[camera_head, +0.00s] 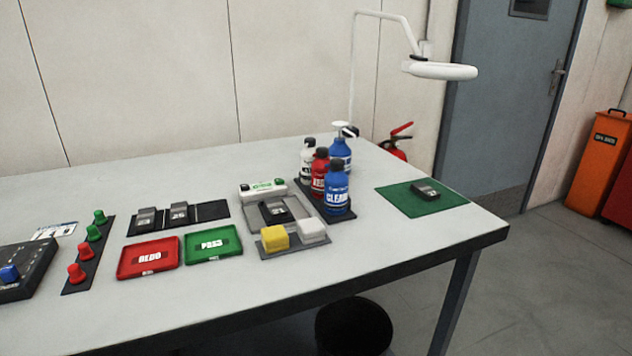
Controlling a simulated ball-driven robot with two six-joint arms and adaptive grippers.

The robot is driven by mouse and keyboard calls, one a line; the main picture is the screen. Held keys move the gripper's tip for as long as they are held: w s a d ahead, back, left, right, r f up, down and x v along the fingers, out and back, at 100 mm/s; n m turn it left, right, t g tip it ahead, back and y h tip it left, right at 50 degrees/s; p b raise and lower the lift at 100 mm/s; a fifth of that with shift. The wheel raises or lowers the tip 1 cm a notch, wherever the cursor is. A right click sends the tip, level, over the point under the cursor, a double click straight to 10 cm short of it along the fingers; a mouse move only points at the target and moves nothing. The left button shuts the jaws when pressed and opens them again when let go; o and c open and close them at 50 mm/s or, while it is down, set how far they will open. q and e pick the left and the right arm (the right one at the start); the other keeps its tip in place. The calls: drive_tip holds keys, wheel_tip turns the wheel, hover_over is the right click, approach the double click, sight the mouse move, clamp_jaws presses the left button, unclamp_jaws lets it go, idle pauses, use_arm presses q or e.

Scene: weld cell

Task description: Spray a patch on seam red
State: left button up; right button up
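A red spray can (319,180) stands in a dark holder (340,217) at the back right of the table. A white can with a black cap (308,163) and a blue can marked CLEAN (337,193) stand beside it. A blue bottle with a white top (341,151) is behind them. A dark block (274,209) sits in a grey fixture (294,224) left of the cans. Similar dark blocks lie on a black mat (210,211) and a green mat (400,202). No seam can be made out at this size. Neither of my grippers is in view.
A red REDO tray (148,269) and green PASS tray (212,256) lie front centre. Yellow (275,237) and white (312,230) blocks sit near the fixture. Red and green knobs (94,233) stand left. A lamp (440,70) overhangs the back right. The front right tabletop (400,250) is clear.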

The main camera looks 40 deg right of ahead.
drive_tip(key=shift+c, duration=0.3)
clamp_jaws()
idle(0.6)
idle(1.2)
